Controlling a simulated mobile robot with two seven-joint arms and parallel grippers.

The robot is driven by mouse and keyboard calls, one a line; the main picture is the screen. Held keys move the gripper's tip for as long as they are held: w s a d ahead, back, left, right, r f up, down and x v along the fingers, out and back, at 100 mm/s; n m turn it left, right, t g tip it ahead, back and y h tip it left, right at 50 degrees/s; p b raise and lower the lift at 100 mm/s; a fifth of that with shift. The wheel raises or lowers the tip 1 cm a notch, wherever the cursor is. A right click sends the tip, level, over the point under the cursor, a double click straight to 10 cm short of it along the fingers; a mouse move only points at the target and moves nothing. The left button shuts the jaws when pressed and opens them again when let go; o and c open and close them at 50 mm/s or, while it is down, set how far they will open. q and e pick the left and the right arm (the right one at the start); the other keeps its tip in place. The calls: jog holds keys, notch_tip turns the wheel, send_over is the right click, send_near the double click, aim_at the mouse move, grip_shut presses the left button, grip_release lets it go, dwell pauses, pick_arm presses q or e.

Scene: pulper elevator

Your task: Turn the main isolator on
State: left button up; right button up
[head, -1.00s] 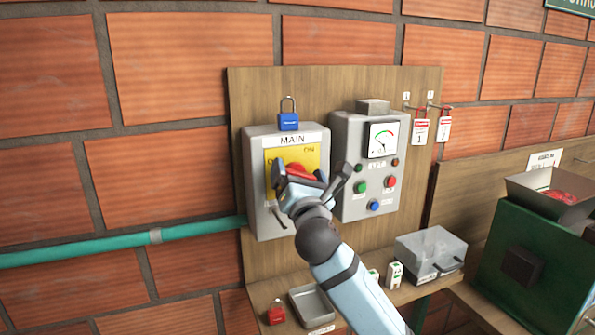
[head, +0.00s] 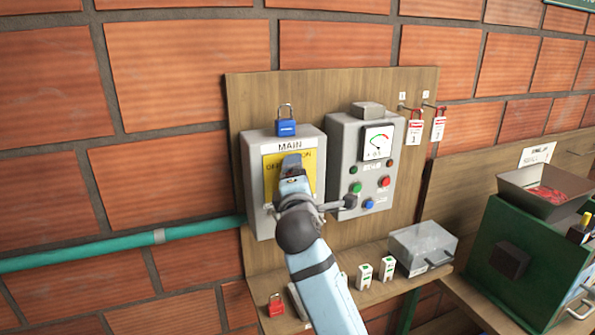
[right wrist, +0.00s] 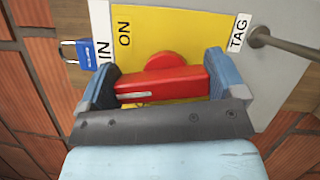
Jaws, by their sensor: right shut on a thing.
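The main isolator (head: 253,190) is a grey box labelled MAIN on a wooden board, with a yellow plate (head: 308,172) marked OFF and ON. My right gripper (head: 293,178) is in front of the plate and hides the handle in the head view. In the right wrist view the red handle (right wrist: 165,84) lies between the two fingers of my right gripper (right wrist: 162,82), which is shut on it. A white line marks that end. My left gripper is not in view.
A blue padlock (head: 285,127) is on top of the box. A control box (head: 345,140) with a gauge and buttons stands close at the right. A red padlock (head: 276,306), small boxes and a grey case (head: 422,245) sit on the shelf below.

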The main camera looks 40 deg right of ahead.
jog(key=shift+m+g+p, duration=0.5)
jog(key=shift+m+p, duration=0.35)
jog(key=shift+m, duration=0.45)
jog(key=shift+f, duration=0.1)
jog(key=o, duration=0.6)
jog(key=shift+o, duration=0.2)
